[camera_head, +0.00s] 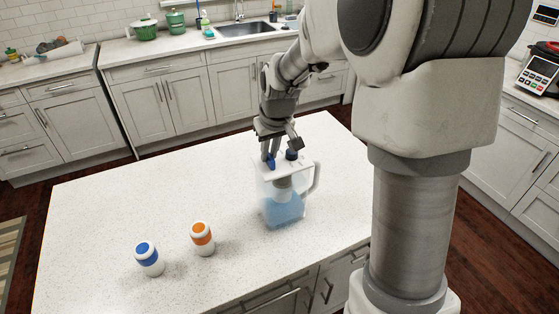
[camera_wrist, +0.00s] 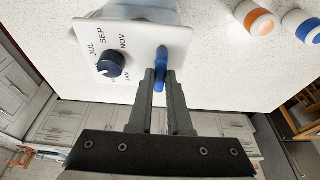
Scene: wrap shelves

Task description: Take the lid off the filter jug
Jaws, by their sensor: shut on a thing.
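The filter jug (camera_head: 284,208) stands upright on the white island counter, with blue water in its clear body and a handle on its right side. Its white lid (camera_head: 284,170) is on top and looks seated; the wrist view shows the lid (camera_wrist: 120,48) with month letters, a dark dial (camera_wrist: 111,64) and a blue tab (camera_wrist: 161,66). My gripper (camera_wrist: 161,78) is shut on the blue tab, one finger on each side. In the head view my gripper (camera_head: 270,156) reaches down from above onto the lid.
Two white canisters stand on the counter left of the jug, one with an orange band (camera_head: 202,238) and one with a blue band (camera_head: 149,258). The counter (camera_head: 110,210) is clear around them. A sink (camera_head: 245,28) is on the back counter.

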